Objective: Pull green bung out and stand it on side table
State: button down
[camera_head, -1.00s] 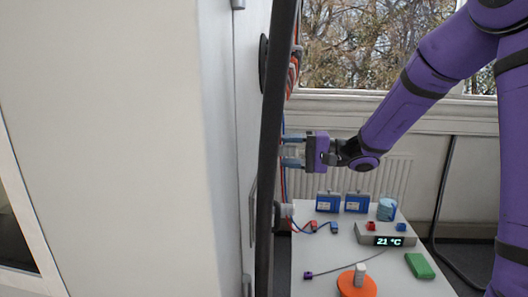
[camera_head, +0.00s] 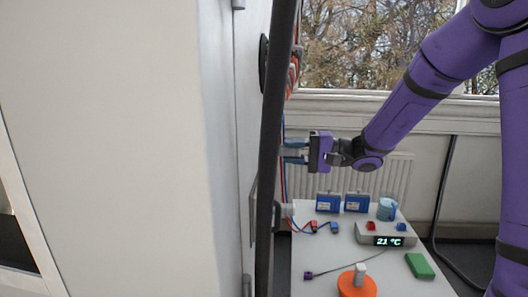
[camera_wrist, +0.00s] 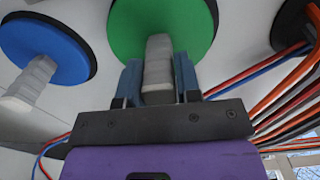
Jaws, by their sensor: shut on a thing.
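The green bung shows in the wrist view as a round green disc (camera_wrist: 195,22) with a stepped grey handle (camera_wrist: 158,62). My gripper (camera_wrist: 158,75) has its two blue-grey fingers shut on that handle from both sides. The disc lies close to the pale panel; whether it is fully seated I cannot tell. In the head view my gripper (camera_head: 290,151) reaches left to the dark frame edge, and the bung is hidden there. The side table (camera_head: 420,288) stands below and to the right of the gripper.
A blue bung (camera_wrist: 40,48) is left of the green one; orange and red cables (camera_wrist: 270,95) run at right.

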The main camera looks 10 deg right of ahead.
jog(key=shift+v, duration=0.8)
dwell(0.4)
jog(key=shift+v, duration=2.55)
jog(key=shift+r, duration=0.2)
